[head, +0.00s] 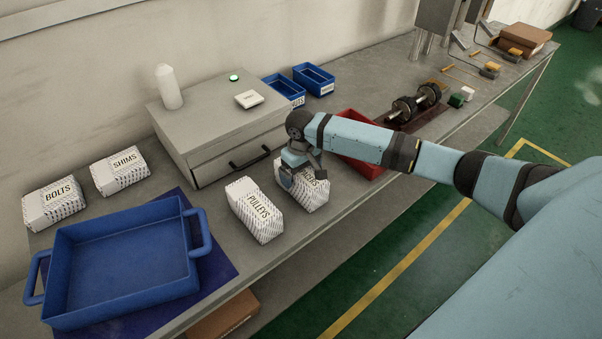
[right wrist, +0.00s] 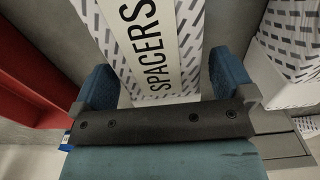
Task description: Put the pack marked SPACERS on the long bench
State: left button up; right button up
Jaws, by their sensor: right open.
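The white patterned pack marked SPACERS (head: 310,195) stands on the long grey bench (head: 285,262), to the right of the PULLEYS pack. In the head view my right gripper hides part of its label; the right wrist view shows the full word on the SPACERS pack (right wrist: 150,55). My right gripper (head: 303,176) is open over this pack. In the right wrist view its two blue fingers (right wrist: 163,85) are on either side of the pack; whether they touch it I cannot tell. My left gripper is not in view.
The PULLEYS pack (head: 256,212) stands close on the left, a red bin (head: 358,166) on the right. A grey drawer cabinet (head: 215,115) is behind. A blue tray (head: 120,262), BOLTS (head: 52,205) and SHIMS (head: 119,173) packs are at left. A rotor shaft (head: 415,103) lies farther right.

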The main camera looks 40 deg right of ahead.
notch_tip(320, 180, up, 12)
jog(key=shift+f+b, duration=0.25)
jog(key=shift+b, duration=0.05)
dwell(0.4)
jog(key=s+a+f+n+t+y, duration=0.1)
jog(key=s+a+f+n, duration=0.1)
jog(key=s+a+f, duration=0.4)
jog(key=s+a+f+n+t+y, duration=0.1)
jog(key=s+a+f, duration=0.3)
jog(key=s+a, duration=0.45)
jog(key=s+d+r+m+t+h, duration=0.1)
jog(key=s+d, duration=0.1)
jog(key=s, duration=0.8)
jog(key=s+d+r+m+t+h, duration=0.1)
jog(key=s+d, duration=0.1)
jog(key=s, duration=0.7)
jog(key=w+a+f+t+y+p, duration=0.1)
jog(key=w+a+f+t, duration=0.2)
jog(key=f, duration=0.2)
jog(key=w+a+f+n+t+y+p, duration=0.1)
jog(key=w+a+f+t+y, duration=0.1)
jog(key=f, duration=0.4)
jog(key=shift+w+a+f+t, duration=0.3)
jog(key=shift+w+a+t, duration=0.45)
jog(key=shift+t, duration=0.25)
